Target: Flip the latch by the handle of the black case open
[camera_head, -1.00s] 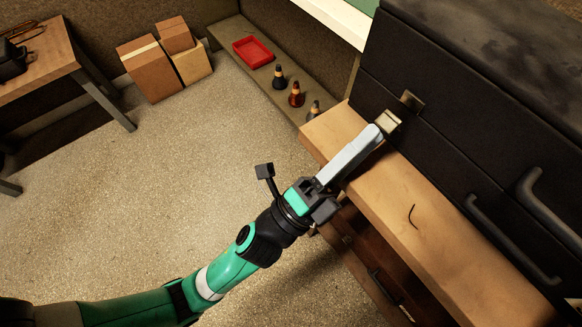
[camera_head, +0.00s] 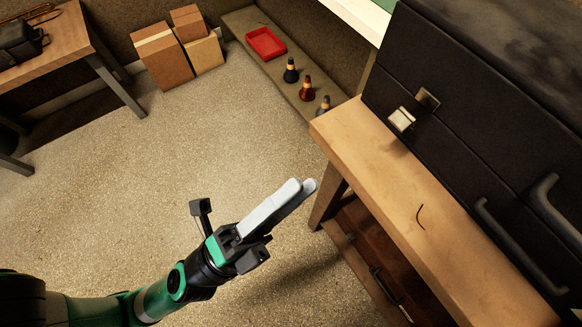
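The black case (camera_head: 440,140) stands on the wooden bench at the right. On its front, left of the handle, a latch (camera_head: 401,119) with a pale metal face sticks out from the lower part. A brass catch plate (camera_head: 428,97) sits above it on the upper part, and the latch is apart from this plate. The black handle (camera_head: 515,250) is on the front further right. My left gripper (camera_head: 304,185) is over the floor, left of the bench, clear of the case. Its two pale fingers lie close together with nothing between them. My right gripper is not in view.
The wooden bench (camera_head: 385,185) has a free strip in front of the case, with a thin dark curved piece (camera_head: 420,217) on it. A drawer (camera_head: 365,255) is below. A red tray (camera_head: 266,43) and small cones stand on a shelf behind. The floor around my arm is clear.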

